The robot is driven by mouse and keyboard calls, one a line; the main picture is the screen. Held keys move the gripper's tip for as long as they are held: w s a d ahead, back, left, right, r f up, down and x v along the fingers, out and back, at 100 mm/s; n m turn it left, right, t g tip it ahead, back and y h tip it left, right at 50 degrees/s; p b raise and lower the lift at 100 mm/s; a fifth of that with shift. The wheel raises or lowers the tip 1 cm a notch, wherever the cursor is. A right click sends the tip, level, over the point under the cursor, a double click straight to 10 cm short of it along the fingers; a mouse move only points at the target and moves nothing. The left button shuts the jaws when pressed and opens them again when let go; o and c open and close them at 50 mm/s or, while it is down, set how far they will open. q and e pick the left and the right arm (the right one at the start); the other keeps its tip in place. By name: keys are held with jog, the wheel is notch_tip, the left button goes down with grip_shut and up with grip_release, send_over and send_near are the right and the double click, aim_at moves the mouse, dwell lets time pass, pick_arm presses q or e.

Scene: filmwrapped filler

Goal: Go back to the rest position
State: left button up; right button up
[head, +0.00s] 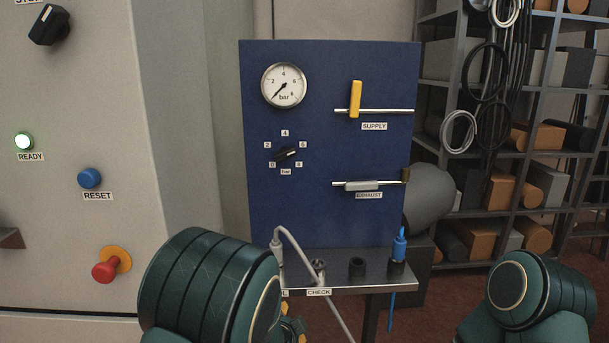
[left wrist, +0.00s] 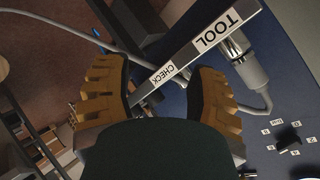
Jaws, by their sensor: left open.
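My left gripper (left wrist: 155,88) is open, with its two yellow fingers wide apart and nothing between them but the view of the shelf edge beyond. In the head view only bits of its yellow fingers (head: 292,324) show below the shelf, behind my dark green left arm. The metal shelf (head: 335,268) has a CHECK label (left wrist: 162,74) and a TOOL label (left wrist: 219,30). A grey plug with a hose (left wrist: 247,68) stands at the TOOL place, beside the right finger and apart from it. My right arm shows at lower right in the head view; its gripper is out of view.
The blue panel (head: 320,190) carries a gauge (head: 284,86), an upright yellow SUPPLY handle (head: 355,99) and a level grey EXHAUST handle (head: 362,185). A blue plug (head: 399,246) stands at the shelf's right. Loaded racks (head: 520,130) stand right.

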pick_arm(q)
jog(key=s+a+f+n+g, duration=0.35)
jog(key=s+a+f, duration=0.2)
jog(key=f, duration=0.35)
jog(key=s+f+n+g+h, duration=0.1)
jog(key=s+f+n+g, duration=0.2)
jog(key=s, duration=0.7)
jog(key=s+f+n+g+h, duration=0.1)
jog(key=s+f+n+g, duration=0.2)
jog(key=s+f+n, duration=0.2)
jog(key=s+n, duration=0.3)
jog(key=s, duration=0.3)
jog(key=shift+s+a, duration=0.15)
jog(key=shift+a, duration=0.2)
jog(key=shift+o, duration=0.2)
jog(key=shift+f, duration=0.1)
